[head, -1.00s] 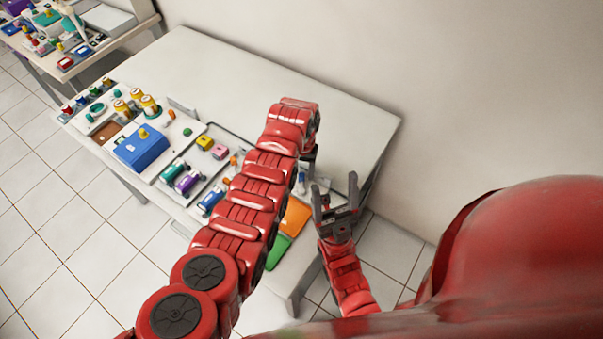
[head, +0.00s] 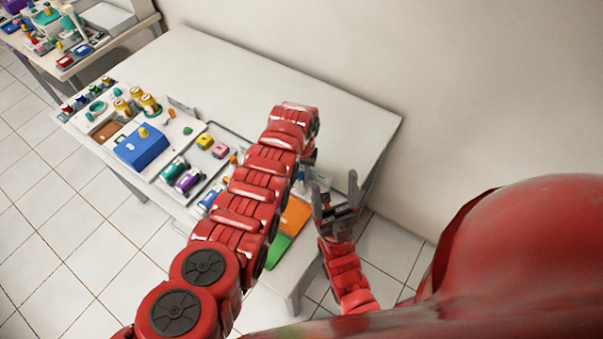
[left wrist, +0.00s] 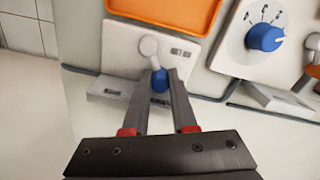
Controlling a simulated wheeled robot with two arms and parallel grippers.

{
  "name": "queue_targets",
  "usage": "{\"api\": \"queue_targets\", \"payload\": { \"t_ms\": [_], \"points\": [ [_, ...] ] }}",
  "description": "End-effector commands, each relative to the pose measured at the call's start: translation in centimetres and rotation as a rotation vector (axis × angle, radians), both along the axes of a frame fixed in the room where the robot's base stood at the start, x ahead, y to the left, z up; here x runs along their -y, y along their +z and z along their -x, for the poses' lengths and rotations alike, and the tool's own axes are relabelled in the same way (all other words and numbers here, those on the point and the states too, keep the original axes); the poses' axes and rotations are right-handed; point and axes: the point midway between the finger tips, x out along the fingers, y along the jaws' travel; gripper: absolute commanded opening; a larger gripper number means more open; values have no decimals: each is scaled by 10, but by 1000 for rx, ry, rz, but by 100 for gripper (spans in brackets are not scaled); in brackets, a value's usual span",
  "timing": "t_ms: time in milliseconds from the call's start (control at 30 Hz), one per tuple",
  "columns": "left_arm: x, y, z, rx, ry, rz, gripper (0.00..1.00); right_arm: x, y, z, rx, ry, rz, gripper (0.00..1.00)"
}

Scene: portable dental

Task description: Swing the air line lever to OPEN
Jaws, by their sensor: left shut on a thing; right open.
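In the left wrist view the lever has a pale round hub (left wrist: 149,46) and a blue grip (left wrist: 160,82) pointing toward my wrist. It sits on a white panel, with small dark labels to the right of the hub and below left, too small to read. My left gripper (left wrist: 160,76) has its two fingers closed on either side of the blue grip. In the head view my left arm hides the lever and most of that gripper. My right gripper (head: 336,200) is open and empty, beyond the table's near right edge.
A blue dial (left wrist: 264,37) on a white plate stands right of the lever, and an orange tray (left wrist: 165,12) lies above it. The head view shows a blue box (head: 141,147) and several bottles at the table's left. The table's back (head: 230,75) is clear.

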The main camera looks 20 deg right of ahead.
Motion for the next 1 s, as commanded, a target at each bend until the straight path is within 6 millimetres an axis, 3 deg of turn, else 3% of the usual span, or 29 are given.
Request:
{"api": "queue_targets", "payload": {
  "t_ms": [533, 1000],
  "points": [
    [1, -2, 0, -1, -70, -1, 0, 0, -7, 0, 0, 0, 0, 72],
    [14, -2, 7, 0, -456, 1, 0, 0, -30, 0, 0, 0, 0, 72]
  ]
}}
